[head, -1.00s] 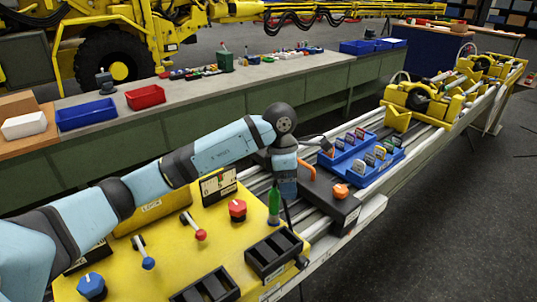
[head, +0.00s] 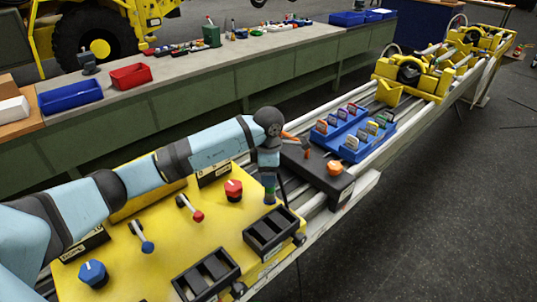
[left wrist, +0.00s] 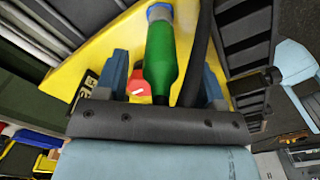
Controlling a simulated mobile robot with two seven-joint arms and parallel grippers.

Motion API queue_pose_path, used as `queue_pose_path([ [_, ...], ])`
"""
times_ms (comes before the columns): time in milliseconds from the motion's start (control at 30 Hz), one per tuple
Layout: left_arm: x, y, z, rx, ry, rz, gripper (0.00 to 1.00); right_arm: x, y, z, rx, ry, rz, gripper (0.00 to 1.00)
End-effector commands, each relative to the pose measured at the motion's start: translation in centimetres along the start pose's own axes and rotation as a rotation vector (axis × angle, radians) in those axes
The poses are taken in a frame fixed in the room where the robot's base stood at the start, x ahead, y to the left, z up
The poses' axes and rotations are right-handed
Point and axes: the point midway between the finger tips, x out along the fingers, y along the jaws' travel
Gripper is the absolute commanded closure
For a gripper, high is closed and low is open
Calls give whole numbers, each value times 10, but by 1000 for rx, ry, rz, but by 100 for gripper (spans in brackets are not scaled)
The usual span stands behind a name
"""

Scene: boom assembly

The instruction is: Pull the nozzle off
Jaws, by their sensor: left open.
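A green bottle-shaped piece (head: 269,181) stands on the yellow control panel (head: 180,262) near its right edge. In the left wrist view the green piece (left wrist: 162,45) narrows toward my palm and has a pale blue-grey end on the far side. My left gripper (head: 269,188) points down over it. In the left wrist view my left gripper's (left wrist: 163,68) two blue fingers stand apart, one on each side of the green piece, with gaps. I cannot make out a separate nozzle. My right gripper is out of view.
The panel carries a red knob (head: 233,190), a blue knob (head: 93,273), two levers and black trays (head: 271,232). A dark box (head: 318,172) with an orange knob and a blue rack (head: 353,138) lie to the right on rails. A dark cable runs close beside the green piece.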

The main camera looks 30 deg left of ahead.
Motion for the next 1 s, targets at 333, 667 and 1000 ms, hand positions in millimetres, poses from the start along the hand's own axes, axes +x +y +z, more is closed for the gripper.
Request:
queue_pose_path([
  [333,29,0,0,-1,0,-1,37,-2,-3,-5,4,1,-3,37],
  [667,29,0,0,0,0,0,55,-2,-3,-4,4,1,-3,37],
  [1000,29,0,0,0,0,0,99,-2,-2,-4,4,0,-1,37],
])
